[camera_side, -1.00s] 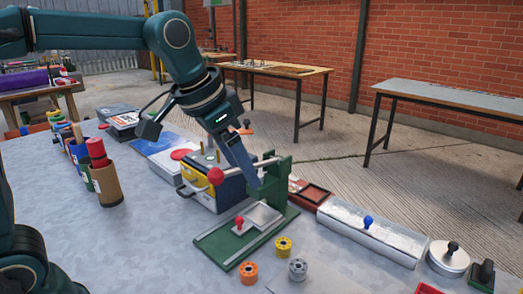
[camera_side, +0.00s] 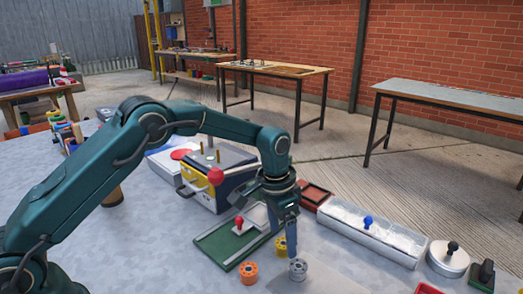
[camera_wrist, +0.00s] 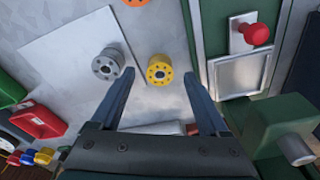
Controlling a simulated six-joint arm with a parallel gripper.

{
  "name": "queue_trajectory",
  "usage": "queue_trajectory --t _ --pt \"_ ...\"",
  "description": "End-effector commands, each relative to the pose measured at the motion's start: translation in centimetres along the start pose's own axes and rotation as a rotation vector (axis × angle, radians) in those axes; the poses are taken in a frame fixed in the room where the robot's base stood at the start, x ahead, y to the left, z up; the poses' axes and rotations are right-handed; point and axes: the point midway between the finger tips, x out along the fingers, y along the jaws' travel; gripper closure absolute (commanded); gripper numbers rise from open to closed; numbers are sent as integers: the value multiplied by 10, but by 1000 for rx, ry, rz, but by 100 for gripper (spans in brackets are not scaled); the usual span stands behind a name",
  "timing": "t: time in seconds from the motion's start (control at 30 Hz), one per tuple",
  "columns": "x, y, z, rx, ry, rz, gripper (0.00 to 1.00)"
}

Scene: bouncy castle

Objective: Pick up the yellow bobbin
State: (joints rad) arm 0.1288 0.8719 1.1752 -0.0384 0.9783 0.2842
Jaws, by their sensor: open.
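A grey bobbin (camera_wrist: 107,64) stands close by the left fingertip. An orange bobbin (camera_side: 248,272) is farther off, in front of the green base.
The green fixture (camera_side: 225,245) with a red knob (camera_wrist: 255,33) is close beside the yellow bobbin. A long silver box with a blue knob (camera_side: 368,222) lies to the right. A red tray (camera_wrist: 38,117) is at the left in the wrist view.

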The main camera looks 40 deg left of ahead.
Motion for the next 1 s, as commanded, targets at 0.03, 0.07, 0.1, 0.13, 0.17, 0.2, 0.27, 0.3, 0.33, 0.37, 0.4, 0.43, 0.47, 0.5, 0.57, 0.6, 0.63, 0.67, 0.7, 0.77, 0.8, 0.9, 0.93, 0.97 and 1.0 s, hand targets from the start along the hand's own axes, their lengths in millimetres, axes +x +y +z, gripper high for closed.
queue_trajectory --t 0.03,0.07,0.1,0.13,0.17,0.2,0.27,0.3,0.33,0.37,0.4,0.43,0.47,0.5,0.57,0.6,0.63,0.67,0.7,0.77,0.8,0.9,0.93,0.97,1.0 --pt "7 0 1 0 -3 1 21" --pt "10 0 1 0 -3 1 21" --pt "12 0 0 0 -2 1 21" --pt "14 0 0 0 -1 1 21" --pt "16 0 0 0 -1 1 21" --pt "17 0 0 0 0 1 21" --pt "18 0 0 0 0 0 21" --pt "18 0 0 0 1 0 21" --pt "18 0 0 0 1 0 21" --pt "18 0 0 0 1 0 21" --pt "18 0 0 0 1 0 21" --pt "18 0 0 0 1 0 21" --pt "18 0 0 0 1 0 25" --pt "18 0 0 0 1 0 40" --pt "18 0 0 0 1 0 63" --pt "17 0 0 0 1 0 79" --pt "17 0 0 0 1 0 90" --pt "17 0 0 0 1 0 100" --pt "17 0 0 0 1 0 100" --pt "17 0 0 0 2 0 100" --pt "17 0 0 0 2 0 100" --pt "17 0 0 0 2 0 100" --pt "16 0 0 0 2 0 100" --pt "15 0 -1 0 3 0 100" --pt "12 0 -2 0 5 -1 100"
